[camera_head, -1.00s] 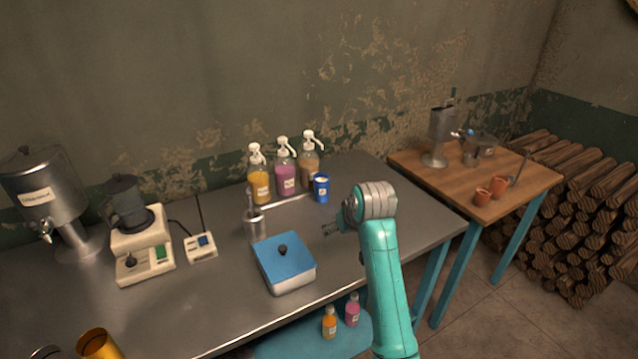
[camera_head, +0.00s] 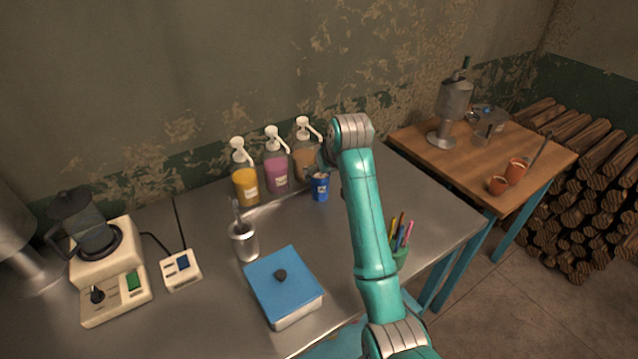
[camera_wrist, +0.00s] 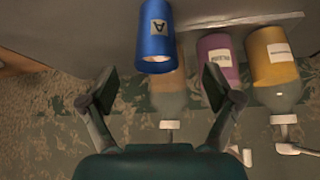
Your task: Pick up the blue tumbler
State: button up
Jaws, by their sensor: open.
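The blue tumbler (camera_head: 320,190) stands upright on the metal table, in front of the brown pump bottle. It bears a pale label. In the wrist view the blue tumbler (camera_wrist: 155,38) appears upside down, with its rim toward my gripper and its label marked "A". My gripper (camera_wrist: 165,84) is open, its two fingers spread to either side below the tumbler in that view, with nothing between them. In the head view my gripper (camera_head: 322,168) is close to the tumbler's top, partly hidden by my arm. I cannot tell whether it touches the tumbler.
Pump bottles of yellow (camera_head: 245,185), pink (camera_head: 276,175) and brown (camera_head: 304,163) syrup stand close behind and left of the tumbler. A blue-lidded box (camera_head: 283,287) and a metal cup with utensils (camera_head: 244,241) stand nearer. A pen holder (camera_head: 400,256) is at right.

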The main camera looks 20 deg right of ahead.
aim_at(320, 185)
jog(key=shift+w+d+x, duration=0.1)
jog(key=shift+d+x, duration=0.05)
jog(key=shift+x, duration=1.8)
jog(key=shift+w+d+x, duration=0.1)
jog(key=shift+w+x, duration=0.05)
jog(key=shift+x, duration=1.75)
jog(key=shift+r, duration=0.1)
